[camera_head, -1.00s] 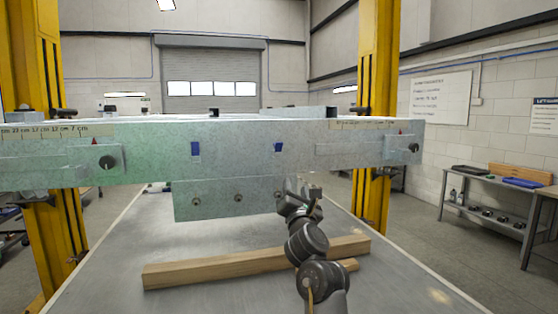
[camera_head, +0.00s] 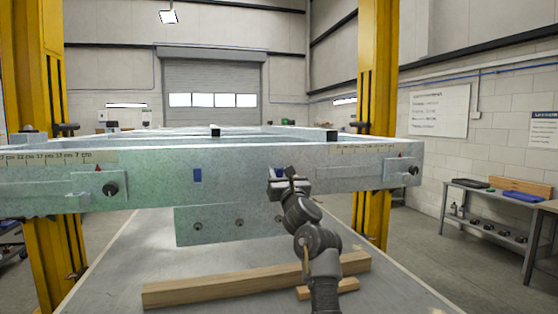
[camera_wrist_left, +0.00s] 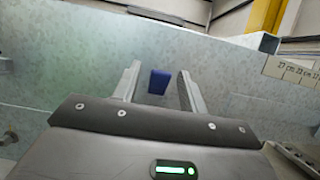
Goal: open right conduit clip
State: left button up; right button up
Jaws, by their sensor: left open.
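The right conduit clip (camera_head: 279,172) is a small blue piece on the front face of the pale green steel beam (camera_head: 240,160). In the head view my left gripper (camera_head: 287,178) is at the beam face and covers much of this clip. In the left wrist view the blue clip (camera_wrist_left: 158,83) shows between the two spread fingers of my left gripper (camera_wrist_left: 160,72), with a gap on each side. The gripper is open and holds nothing. A matching left clip (camera_head: 197,175) is uncovered farther left on the beam. My right gripper is not in view.
A lower plate with holes (camera_head: 220,226) hangs below the beam. A long timber (camera_head: 220,284) and a short wood block (camera_head: 328,289) lie on the grey table (camera_head: 110,270). Yellow posts (camera_head: 378,110) stand on both sides. A measuring strip (camera_wrist_left: 290,70) shows at right.

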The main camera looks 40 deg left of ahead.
pick_arm(q)
jog(key=shift+p+x, duration=0.55)
jog(key=shift+x, duration=0.85)
jog(key=shift+c, duration=0.2)
